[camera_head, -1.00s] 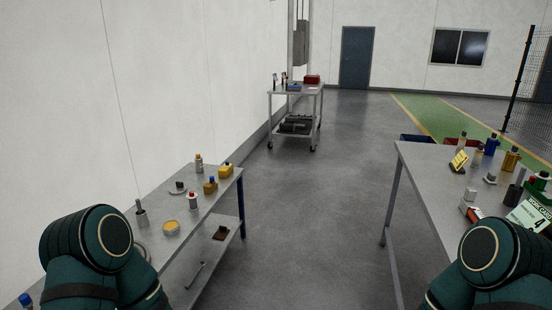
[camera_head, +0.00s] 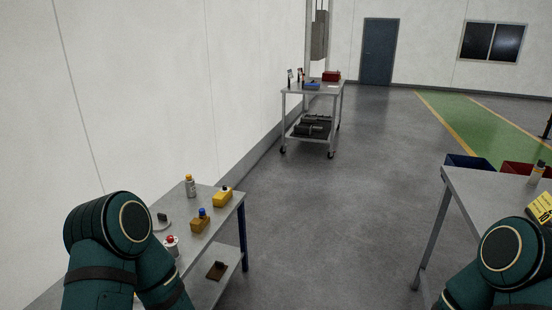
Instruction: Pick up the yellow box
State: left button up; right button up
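A yellow box-like item (camera_head: 222,198) with a small dark part on top sits near the far right corner of the left table (camera_head: 216,233). A darker yellow container (camera_head: 200,223) with a blue cap stands just in front of it. A yellow item with dark print (camera_head: 541,207) is cut off at the right edge, on the right table (camera_head: 480,190). I cannot tell for sure which one is the yellow box. Only links of my two arms show, at the lower left and lower right. Neither gripper is in view.
A grey bottle with an orange cap (camera_head: 190,186) and a red-capped container (camera_head: 171,246) stand on the left table. A wheeled cart (camera_head: 312,90) stands ahead by the wall. Blue (camera_head: 470,162) and red (camera_head: 522,172) bins are behind the right table. The floor between is clear.

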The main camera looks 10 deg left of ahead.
aim_at(220, 199)
jog(key=i, duration=1.45)
jog(key=i+u, duration=0.25)
jog(key=i, duration=0.15)
jog(key=i+l+u, duration=0.4)
jog(key=i+u, duration=0.15)
jog(key=i, duration=0.2)
jog(key=i+l+u, duration=0.3)
jog(key=u, duration=0.15)
jog(key=i+l+u, duration=0.3)
jog(key=u, duration=0.15)
